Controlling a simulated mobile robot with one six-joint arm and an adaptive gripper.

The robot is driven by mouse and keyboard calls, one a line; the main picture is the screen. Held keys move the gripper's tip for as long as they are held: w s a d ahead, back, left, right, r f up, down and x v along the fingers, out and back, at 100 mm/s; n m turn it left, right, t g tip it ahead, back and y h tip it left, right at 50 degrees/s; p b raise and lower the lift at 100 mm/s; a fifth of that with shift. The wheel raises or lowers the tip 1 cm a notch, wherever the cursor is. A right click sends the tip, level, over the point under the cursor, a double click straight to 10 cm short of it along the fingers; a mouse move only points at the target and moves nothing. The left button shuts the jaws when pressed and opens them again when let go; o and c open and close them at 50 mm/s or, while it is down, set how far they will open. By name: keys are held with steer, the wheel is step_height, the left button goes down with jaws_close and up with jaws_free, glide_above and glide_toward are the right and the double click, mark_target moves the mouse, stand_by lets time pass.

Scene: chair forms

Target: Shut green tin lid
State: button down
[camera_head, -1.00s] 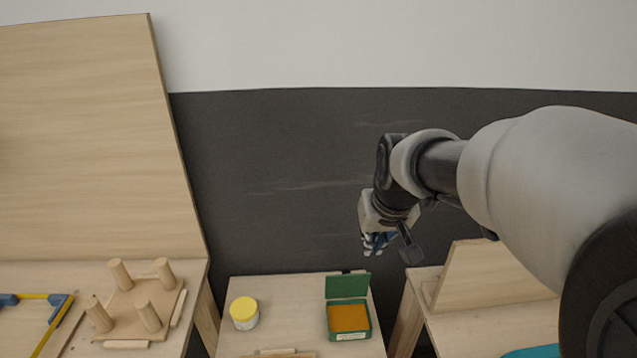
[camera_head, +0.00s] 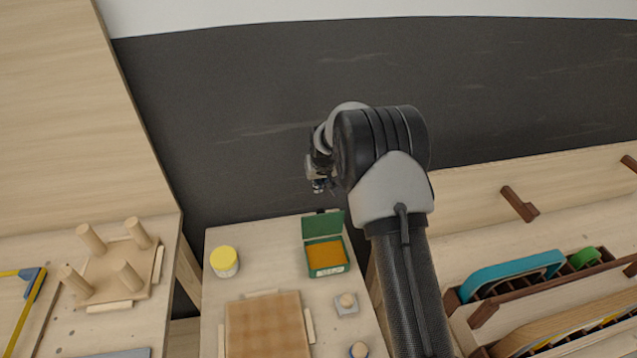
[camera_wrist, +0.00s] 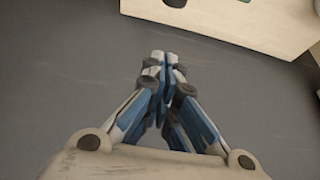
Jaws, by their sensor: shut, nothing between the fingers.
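The green tin (camera_head: 326,257) stands on the middle bench in the head view, with orange-brown content inside. Its green lid (camera_head: 323,223) stands open, raised at the tin's back edge. My gripper (camera_head: 319,188) is above and behind the lid, apart from it, in front of the dark wall. In the wrist view my gripper (camera_wrist: 163,60) has its blue and grey fingers together and empty. The tin is mostly out of the wrist view; only a green bit shows at the top edge.
A yellow-lidded jar (camera_head: 224,262) stands left of the tin. A brown woven panel (camera_head: 264,325) lies in front, with small knobbed pieces (camera_head: 346,303) to its right. A pegged wooden piece (camera_head: 115,270) is on the left bench. A rack with teal and green forms (camera_head: 512,274) is at right.

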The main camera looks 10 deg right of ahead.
mark_target(322, 221)
steer(key=b+x, duration=0.1)
steer(key=x, duration=0.5)
steer(key=shift+s+f, duration=0.15)
steer(key=shift+s, duration=1.9)
